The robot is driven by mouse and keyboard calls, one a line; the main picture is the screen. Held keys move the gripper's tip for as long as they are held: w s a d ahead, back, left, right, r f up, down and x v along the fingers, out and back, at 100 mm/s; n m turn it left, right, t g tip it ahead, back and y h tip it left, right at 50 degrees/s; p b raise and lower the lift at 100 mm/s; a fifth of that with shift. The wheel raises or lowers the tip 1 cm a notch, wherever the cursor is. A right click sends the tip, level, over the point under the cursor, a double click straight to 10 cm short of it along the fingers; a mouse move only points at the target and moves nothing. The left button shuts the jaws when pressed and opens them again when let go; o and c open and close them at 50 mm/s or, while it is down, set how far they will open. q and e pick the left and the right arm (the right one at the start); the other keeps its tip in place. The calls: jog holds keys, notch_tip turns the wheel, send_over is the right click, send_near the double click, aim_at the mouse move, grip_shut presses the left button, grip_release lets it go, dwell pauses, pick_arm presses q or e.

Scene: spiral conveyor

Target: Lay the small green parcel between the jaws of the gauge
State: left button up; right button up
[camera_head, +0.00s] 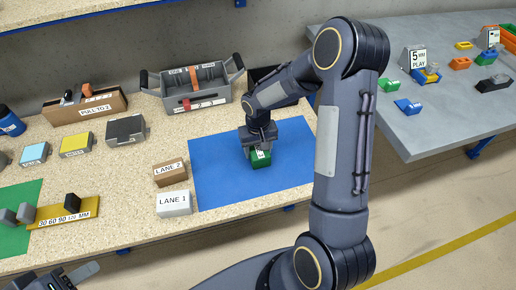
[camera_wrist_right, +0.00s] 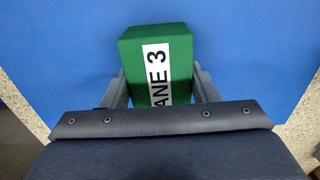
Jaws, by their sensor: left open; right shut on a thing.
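The small green parcel (camera_head: 261,159), labelled LANE 3, is over the blue mat; I cannot tell whether it touches it. My right gripper (camera_head: 260,148) points down and is shut on the parcel, one finger on each side. The right wrist view shows the parcel (camera_wrist_right: 180,45) upright between the fingers. The gauge (camera_head: 62,214) is a yellow strip marked 30 60 90 120 MM at the left, with grey blocks at its left end and a black block on it. Its jaws are small and hard to make out. My left gripper (camera_head: 76,276) is open and empty at the bottom left, partly cut off.
The blue mat (camera_head: 215,165) is mostly bare. LANE 2 (camera_head: 170,174) and LANE 1 (camera_head: 174,204) boxes stand between it and the gauge. A green mat (camera_head: 12,238) lies beside the gauge. Behind are several small boxes and a grey toolbox (camera_head: 200,92).

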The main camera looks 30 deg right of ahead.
jog(key=shift+f, duration=0.25)
jog(key=o, duration=1.1)
jog(key=shift+r, duration=0.1)
jog(key=shift+c, duration=0.2)
